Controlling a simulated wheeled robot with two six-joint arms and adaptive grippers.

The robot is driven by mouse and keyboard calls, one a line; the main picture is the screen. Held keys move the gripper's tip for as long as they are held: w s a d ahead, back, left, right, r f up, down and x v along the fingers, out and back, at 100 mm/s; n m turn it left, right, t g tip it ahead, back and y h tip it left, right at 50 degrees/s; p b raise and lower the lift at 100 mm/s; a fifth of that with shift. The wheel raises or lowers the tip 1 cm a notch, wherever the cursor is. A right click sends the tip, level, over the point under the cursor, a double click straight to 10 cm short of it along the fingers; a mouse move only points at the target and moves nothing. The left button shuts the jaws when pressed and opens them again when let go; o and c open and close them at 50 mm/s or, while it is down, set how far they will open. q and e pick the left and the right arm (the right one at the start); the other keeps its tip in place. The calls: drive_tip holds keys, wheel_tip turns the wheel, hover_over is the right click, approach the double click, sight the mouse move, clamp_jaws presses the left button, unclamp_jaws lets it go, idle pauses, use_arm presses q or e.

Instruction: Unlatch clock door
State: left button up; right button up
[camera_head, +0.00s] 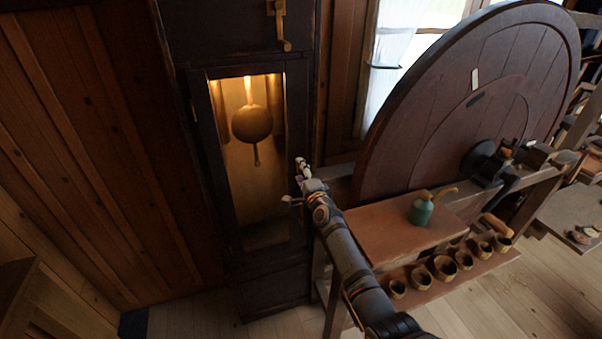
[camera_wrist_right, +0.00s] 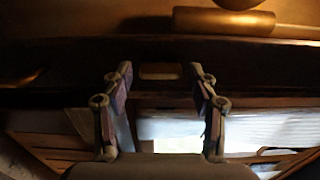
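The tall dark wooden clock stands at centre left of the head view, and its glazed clock door (camera_head: 217,165) looks shut. A round brass pendulum (camera_head: 252,123) hangs behind the pane in warm light. My right gripper (camera_head: 297,181) is at the door's right edge. In the right wrist view its two fingers (camera_wrist_right: 160,82) are spread apart. A small brownish tab (camera_wrist_right: 160,71), perhaps the latch, shows between the fingertips on the dark frame, with gaps to both fingers. The latch cannot be made out in the head view. My left gripper is not in view.
A large dark wooden wheel (camera_head: 430,110) stands to the right. Beside the clock, a bench (camera_head: 385,232) carries a green oil can (camera_head: 421,211), with several small wooden cups on a lower shelf (camera_head: 455,278). A brass fitting (camera_head: 281,25) sits above the door. Floor in front looks clear.

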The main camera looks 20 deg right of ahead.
idle(0.3)
drive_tip(key=s, duration=1.2)
drive_tip(key=shift+d, duration=0.2)
